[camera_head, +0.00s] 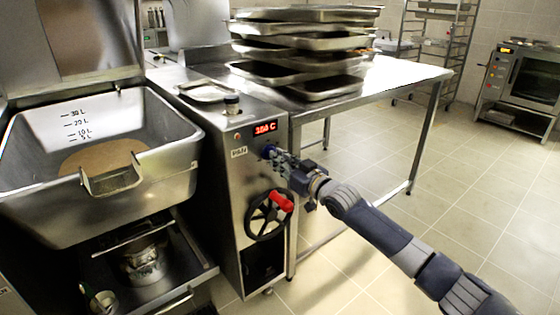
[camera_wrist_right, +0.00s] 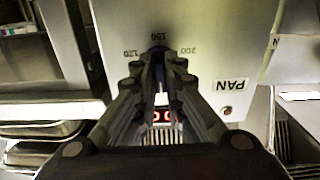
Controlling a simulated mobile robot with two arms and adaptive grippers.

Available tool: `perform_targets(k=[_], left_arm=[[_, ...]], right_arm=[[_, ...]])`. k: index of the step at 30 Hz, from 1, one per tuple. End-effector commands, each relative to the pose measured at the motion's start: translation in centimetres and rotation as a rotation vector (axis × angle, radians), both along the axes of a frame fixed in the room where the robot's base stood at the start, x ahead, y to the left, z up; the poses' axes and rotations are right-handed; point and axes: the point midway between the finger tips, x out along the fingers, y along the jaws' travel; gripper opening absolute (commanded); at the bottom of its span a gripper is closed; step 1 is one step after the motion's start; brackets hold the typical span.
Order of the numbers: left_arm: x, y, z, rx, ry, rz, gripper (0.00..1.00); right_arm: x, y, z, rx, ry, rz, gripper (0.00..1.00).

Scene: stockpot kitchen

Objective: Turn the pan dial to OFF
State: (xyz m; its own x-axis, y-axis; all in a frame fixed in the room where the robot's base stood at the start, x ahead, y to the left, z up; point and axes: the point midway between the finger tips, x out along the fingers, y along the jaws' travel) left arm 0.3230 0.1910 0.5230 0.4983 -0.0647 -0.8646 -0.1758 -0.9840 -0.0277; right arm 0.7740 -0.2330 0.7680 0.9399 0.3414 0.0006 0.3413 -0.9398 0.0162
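The pan dial (camera_wrist_right: 159,46) is a small dark blue knob on the steel front panel (camera_wrist_right: 218,50), with 120, a middle number and 200 printed around it. In the wrist view my right gripper (camera_wrist_right: 162,62) has its fingertips close together at the dial, one on either side, and they seem to grip it. The fingers hide most of the knob, and its pointer is not readable. In the head view my right gripper (camera_head: 270,152) reaches the dial from the right, just below the red temperature display (camera_head: 265,128) and beside the PAN label (camera_head: 239,152). My left gripper is not in view.
A black handwheel with a red handle (camera_head: 281,201) sits below my right gripper. The open tilting pan (camera_head: 178,150) stands left of the panel. A steel table (camera_head: 400,75) with stacked trays (camera_head: 300,50) is behind my arm.

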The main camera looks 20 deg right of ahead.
Motion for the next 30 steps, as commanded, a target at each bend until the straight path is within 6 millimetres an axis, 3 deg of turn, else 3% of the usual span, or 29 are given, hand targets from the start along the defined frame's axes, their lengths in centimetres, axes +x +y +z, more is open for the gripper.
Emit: perform_targets(k=[3,17,30], left_arm=[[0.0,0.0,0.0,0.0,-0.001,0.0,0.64],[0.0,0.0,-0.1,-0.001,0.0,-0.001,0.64],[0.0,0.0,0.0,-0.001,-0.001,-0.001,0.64]], right_arm=[[-0.1,0.0,-0.4,-0.003,0.006,0.001,0.3],[-0.8,-0.3,-0.2,0.001,0.004,0.0,0.3],[-7.7,-2.8,-0.4,-0.003,0.005,0.0,0.3]])
